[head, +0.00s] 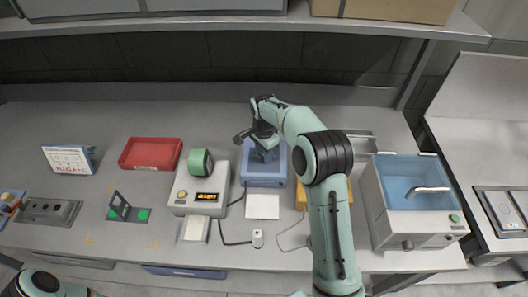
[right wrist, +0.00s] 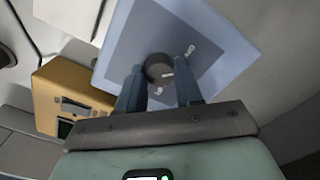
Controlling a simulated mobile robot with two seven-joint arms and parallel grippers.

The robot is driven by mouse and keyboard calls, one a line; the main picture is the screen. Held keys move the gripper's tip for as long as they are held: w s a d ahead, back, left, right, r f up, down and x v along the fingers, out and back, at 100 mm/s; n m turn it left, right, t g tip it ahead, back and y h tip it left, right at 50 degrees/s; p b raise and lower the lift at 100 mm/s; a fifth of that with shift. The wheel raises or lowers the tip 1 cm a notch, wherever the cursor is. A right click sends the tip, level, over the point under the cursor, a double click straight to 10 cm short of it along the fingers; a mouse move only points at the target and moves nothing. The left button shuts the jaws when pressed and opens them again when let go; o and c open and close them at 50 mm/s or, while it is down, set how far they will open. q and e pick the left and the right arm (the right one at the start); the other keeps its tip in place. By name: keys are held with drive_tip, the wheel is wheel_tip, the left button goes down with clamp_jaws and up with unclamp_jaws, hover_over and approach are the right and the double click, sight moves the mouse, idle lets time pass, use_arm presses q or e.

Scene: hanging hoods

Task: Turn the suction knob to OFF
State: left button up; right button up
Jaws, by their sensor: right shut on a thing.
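The suction knob (right wrist: 158,70) is a dark round knob with a small white mark on the light-blue face of a unit (right wrist: 225,45). My right gripper (head: 258,139) is over the unit. In the right wrist view its two blue fingers (right wrist: 160,90) are on either side of the knob, shut on it. Of my left arm only a link shows at the lower left; its gripper is out of view.
A grey box (head: 202,187) with an orange display and a green roll stands left of the unit. A yellow-orange box (right wrist: 70,95) is beside it on the other side. A red tray (head: 151,153) lies farther left, a sink (head: 405,175) to the right. A shelf hangs above.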

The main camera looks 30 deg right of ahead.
drive_tip(key=shift+n, duration=1.7)
drive_tip(key=o, duration=1)
drive_tip(key=shift+o, duration=0.2)
drive_tip(key=shift+r, duration=0.1)
wheel_tip(320, 180, up, 13)
drive_tip(key=shift+r, duration=0.15)
